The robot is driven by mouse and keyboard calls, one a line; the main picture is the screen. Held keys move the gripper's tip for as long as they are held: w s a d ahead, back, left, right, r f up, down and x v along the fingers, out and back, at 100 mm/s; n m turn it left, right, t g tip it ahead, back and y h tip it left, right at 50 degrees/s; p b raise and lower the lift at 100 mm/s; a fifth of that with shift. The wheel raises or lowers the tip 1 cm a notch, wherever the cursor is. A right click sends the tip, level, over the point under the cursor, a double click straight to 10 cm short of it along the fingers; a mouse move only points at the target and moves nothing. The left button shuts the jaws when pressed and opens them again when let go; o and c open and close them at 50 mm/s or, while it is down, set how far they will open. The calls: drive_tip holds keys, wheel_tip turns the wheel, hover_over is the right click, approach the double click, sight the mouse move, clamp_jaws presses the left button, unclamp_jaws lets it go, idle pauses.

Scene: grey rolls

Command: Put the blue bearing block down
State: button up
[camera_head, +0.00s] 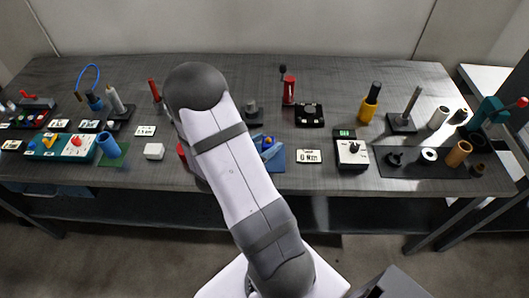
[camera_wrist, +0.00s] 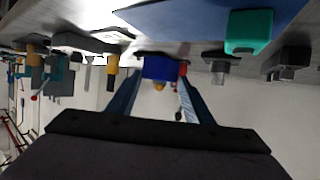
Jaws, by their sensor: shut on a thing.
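The blue bearing block (camera_wrist: 160,68) is between the fingers of my gripper (camera_wrist: 162,76) in the wrist view, which shows the bench upside down. The gripper is shut on it. A small yellow-orange part shows beside the block. In the head view a blue shape with a bit of yellow (camera_head: 267,146) shows just right of my arm, over a blue mat (camera_head: 277,162); my arm hides most of the gripper. The blue mat also shows in the wrist view (camera_wrist: 180,18). I cannot tell whether the block touches the mat.
On the bench, a label plate (camera_head: 309,157) and a meter box (camera_head: 351,150) stand right of the mat. A black square fixture (camera_head: 309,115) and a red tool (camera_head: 289,90) are behind. Several other parts fill both sides.

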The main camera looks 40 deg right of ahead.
drive_tip(key=shift+f, duration=0.25)
drive_tip(key=shift+f, duration=2)
drive_tip(key=shift+f, duration=0.1)
drive_tip(key=shift+f, duration=0.15)
drive_tip(key=o, duration=1.4)
